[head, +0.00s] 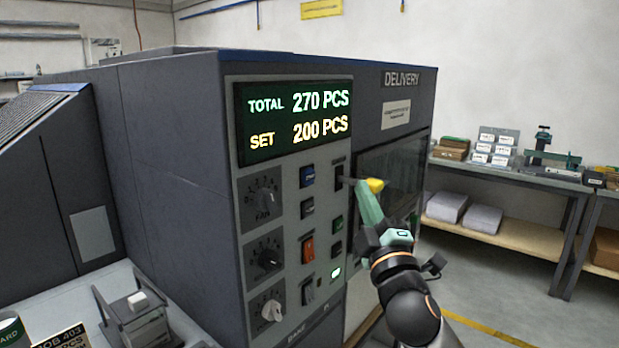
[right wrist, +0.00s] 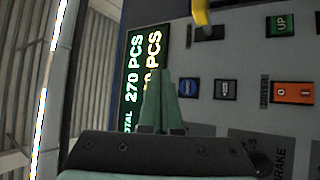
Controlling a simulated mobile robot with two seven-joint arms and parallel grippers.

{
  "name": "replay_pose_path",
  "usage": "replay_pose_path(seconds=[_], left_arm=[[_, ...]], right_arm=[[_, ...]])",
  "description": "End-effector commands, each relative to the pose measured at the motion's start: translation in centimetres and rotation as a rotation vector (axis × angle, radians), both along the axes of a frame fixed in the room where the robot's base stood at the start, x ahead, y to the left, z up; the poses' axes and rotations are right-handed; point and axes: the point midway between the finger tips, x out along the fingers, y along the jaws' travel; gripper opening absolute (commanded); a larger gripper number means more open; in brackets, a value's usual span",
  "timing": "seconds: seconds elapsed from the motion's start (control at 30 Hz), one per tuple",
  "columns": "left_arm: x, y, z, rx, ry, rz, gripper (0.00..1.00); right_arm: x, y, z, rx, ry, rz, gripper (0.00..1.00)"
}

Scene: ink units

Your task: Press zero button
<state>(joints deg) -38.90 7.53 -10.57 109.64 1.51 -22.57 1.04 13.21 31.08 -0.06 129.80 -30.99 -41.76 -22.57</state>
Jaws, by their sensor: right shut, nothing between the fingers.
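The machine's grey control panel (head: 283,230) has a blue button (head: 307,176) below the display and a dark button (head: 307,208) under it. The blue button (right wrist: 188,87) and the dark button (right wrist: 226,90) also show in the right wrist view. Their lettering is too small to read, so I cannot tell which is zero. My right gripper (head: 362,190) is shut and empty, in front of the panel's right part in the head view. In the right wrist view its fingertips (right wrist: 160,62) overlap the display, near the blue button; contact cannot be told. My left gripper is out of view.
The display (head: 293,117) reads TOTAL 270 PCS, SET 200 PCS. A yellow-ended lever (head: 376,185) sticks out beside my right fingers. An orange rocker switch (head: 308,249) and several knobs are on the panel. A workbench (head: 520,178) stands at right, with open floor before it.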

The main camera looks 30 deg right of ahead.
Motion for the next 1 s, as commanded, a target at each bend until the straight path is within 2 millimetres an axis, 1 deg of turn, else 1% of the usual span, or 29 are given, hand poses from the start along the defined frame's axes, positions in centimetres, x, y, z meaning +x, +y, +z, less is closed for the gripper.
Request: replay_pose_path(seconds=[0.17, 0.4, 0.6, 0.8, 1.0], left_arm=[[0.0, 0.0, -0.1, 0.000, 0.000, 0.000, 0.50], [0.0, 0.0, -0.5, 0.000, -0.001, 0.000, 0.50], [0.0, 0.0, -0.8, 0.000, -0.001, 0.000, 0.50], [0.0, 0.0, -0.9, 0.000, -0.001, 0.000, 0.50], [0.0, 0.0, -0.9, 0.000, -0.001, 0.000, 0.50]], right_arm=[[1.4, 0.5, 0.0, 0.003, -0.001, 0.000, 0.00], [4.6, 1.9, -0.1, 0.003, -0.001, 0.002, 0.00], [6.8, 2.8, -0.1, 0.004, 0.000, 0.002, 0.00], [7.9, 3.3, 0.0, 0.000, 0.000, 0.001, 0.00], [8.0, 3.4, 0.0, 0.000, -0.001, 0.002, 0.00]])
